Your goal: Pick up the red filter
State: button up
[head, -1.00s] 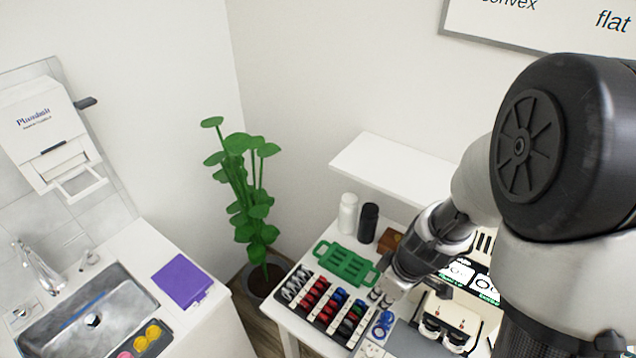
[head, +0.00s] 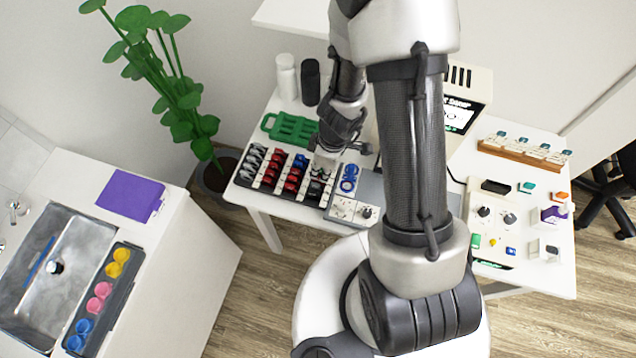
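A tray (head: 241,181) on the white table holds rows of small dark, red and blue pieces. Its red pieces (head: 268,176) stand left of the middle, with more red ones (head: 291,182) in the row to their right. I cannot tell which red thing, if any, is the red filter. My gripper (head: 325,166) points down over the right end of this tray. Its fingertips are small and partly hidden, so I cannot tell whether it is open or shut, or whether it touches or holds anything.
A green rack (head: 290,130), a white bottle (head: 287,77) and a black bottle (head: 310,83) stand behind the tray. Blue rings (head: 349,178) lie right of it. A device with knobs (head: 497,214) and small coloured blocks occupy the table's right side. A sink (head: 50,268) is at left.

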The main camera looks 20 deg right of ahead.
aim_at(318, 181)
jog(key=f+b, duration=0.2)
jog(key=f, duration=0.1)
jog(key=f+b, duration=0.1)
jog(key=f, duration=0.1)
jog(key=shift+w+a+f, duration=0.15)
jog(key=shift+w+a, duration=0.2)
jog(key=shift+c, duration=0.3)
grip_shut()
